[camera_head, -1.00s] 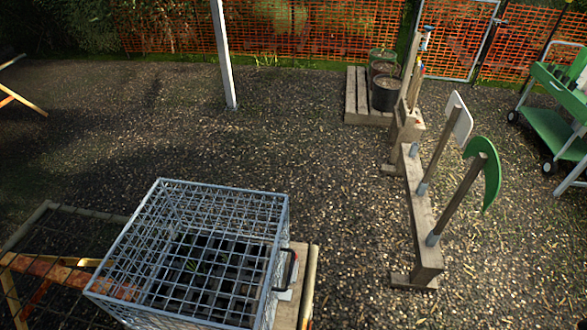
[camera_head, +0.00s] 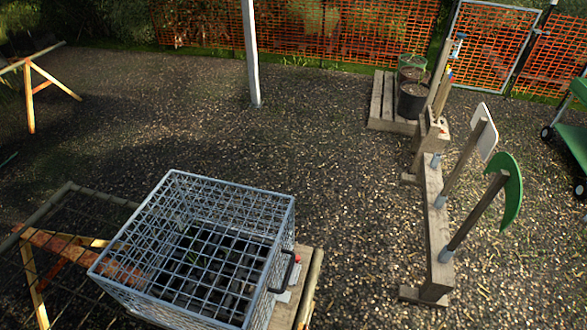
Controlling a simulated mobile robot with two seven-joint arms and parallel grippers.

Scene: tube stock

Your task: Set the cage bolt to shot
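A grey wire-mesh cage (camera_head: 232,190) stands at the lower middle of the head view, on a wooden stand. A dark handle (camera_head: 286,270) is on its right side. A small red spot (camera_head: 297,262) shows just beside the handle; I cannot tell whether it is part of the bolt. The bolt itself cannot be made out, so its position is unclear. Through the mesh I see a dark tray with cells and a little green inside. Neither of my grippers is in view.
A timber rack (camera_head: 436,230) holding a green-bladed tool (camera_head: 511,190) and a white-bladed tool (camera_head: 487,128) stands to the right. A pallet (camera_head: 381,102) with pots is behind it. A mesh-topped trestle (camera_head: 50,245) adjoins the cage on the left. Open gravel lies beyond.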

